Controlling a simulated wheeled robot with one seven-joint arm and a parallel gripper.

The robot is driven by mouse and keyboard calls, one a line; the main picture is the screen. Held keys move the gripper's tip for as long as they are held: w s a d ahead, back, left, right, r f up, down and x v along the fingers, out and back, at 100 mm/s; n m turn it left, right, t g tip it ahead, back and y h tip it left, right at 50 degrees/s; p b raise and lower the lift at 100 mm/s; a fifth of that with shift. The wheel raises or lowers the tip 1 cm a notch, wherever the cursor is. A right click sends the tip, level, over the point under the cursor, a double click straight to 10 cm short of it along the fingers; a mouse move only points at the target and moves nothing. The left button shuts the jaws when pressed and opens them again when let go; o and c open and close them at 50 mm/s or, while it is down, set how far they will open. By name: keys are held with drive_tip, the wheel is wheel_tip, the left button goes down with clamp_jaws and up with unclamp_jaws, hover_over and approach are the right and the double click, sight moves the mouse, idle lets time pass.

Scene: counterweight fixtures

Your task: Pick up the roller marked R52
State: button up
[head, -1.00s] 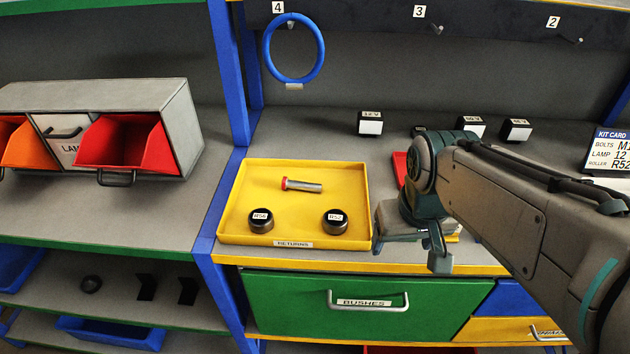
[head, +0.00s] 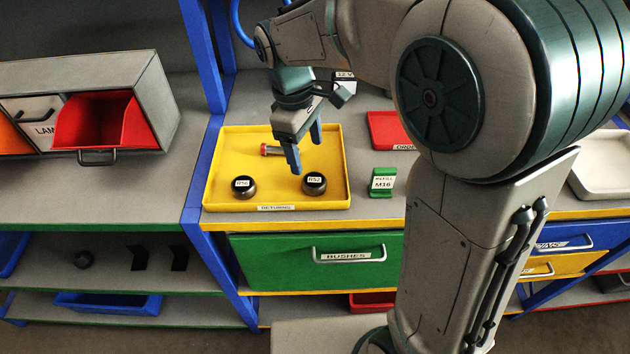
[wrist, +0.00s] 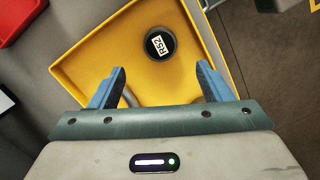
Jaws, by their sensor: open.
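The roller marked R52 (head: 314,184) is a short dark cylinder with a white label on top. It stands in the right part of the yellow returns tray (head: 230,207). In the wrist view the R52 roller (wrist: 160,44) lies beyond the fingertips, roughly centred between them. My gripper (head: 305,150) is open and empty above the tray, just behind the roller and apart from it. Its two blue fingers (wrist: 160,78) also show in the wrist view. A second dark roller (head: 243,186), whose label looks like R56, stands to the left in the same tray.
A red-ended metal bolt (head: 272,150) lies in the tray behind the rollers, partly hidden by my gripper. A green M16 holder (head: 383,181) stands right of the tray, with a red tray (head: 385,128) behind it. The blue post (head: 205,165) rises close on the left.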

sight(314, 180)
drive_tip(key=f, duration=0.2)
drive_tip(key=d+f, duration=0.1)
drive_tip(key=f, duration=0.5)
drive_tip(key=shift+s+d+p, duration=0.2)
drive_tip(key=shift+s+p, duration=0.2)
drive_tip(key=c, duration=1.3)
